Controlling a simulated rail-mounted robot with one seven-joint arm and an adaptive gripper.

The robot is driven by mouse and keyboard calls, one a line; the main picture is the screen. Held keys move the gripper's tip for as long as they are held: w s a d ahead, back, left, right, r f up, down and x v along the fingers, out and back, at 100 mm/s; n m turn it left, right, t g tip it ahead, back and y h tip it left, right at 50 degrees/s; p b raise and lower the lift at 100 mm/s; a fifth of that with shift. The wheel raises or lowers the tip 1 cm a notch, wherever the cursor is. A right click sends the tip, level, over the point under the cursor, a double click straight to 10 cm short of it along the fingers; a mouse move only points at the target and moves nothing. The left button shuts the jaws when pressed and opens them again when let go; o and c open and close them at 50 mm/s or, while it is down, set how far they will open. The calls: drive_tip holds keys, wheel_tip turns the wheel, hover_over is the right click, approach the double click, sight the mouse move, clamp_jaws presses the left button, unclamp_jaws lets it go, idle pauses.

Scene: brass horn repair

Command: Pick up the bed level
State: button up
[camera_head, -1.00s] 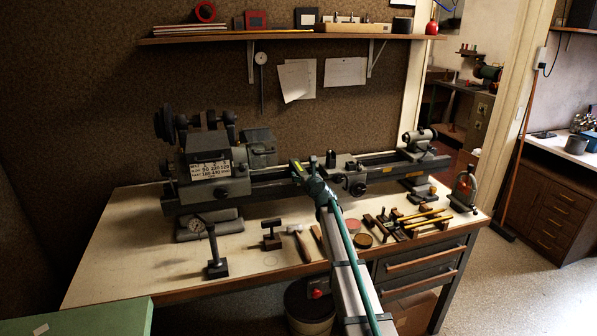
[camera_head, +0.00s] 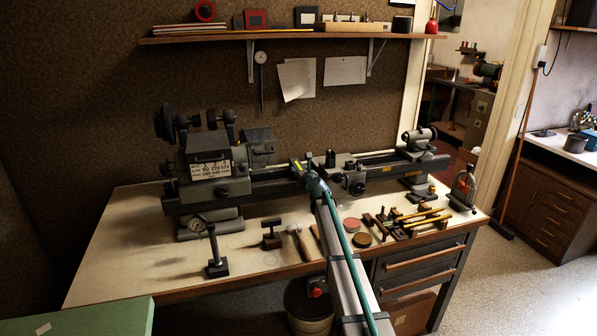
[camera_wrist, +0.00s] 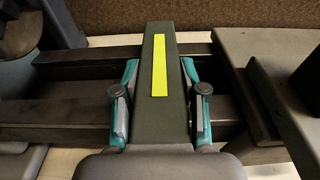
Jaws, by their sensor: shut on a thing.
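The bed level is a dark grey-green bar with a bright yellow strip along its top (camera_wrist: 160,115). It lies crosswise over the dark rails of the lathe bed (camera_wrist: 75,106). In the wrist view my gripper (camera_wrist: 160,100) has one teal-edged finger against each long side of the level, shut on it. In the head view the level (camera_head: 297,167) is small at the middle of the lathe, and my gripper (camera_head: 312,184) reaches it from the front. The level's underside is hidden, so I cannot tell whether it touches the rails.
The lathe headstock (camera_head: 212,160) stands left of the level, and the carriage (camera_head: 354,178) is close on its right. The tailstock (camera_head: 418,140) is farther right. A dial gauge stand (camera_head: 216,250), a hammer (camera_head: 299,240) and small tools (camera_head: 420,216) lie on the bench in front.

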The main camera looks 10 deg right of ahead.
clamp_jaws()
drive_tip(key=shift+r, duration=0.15)
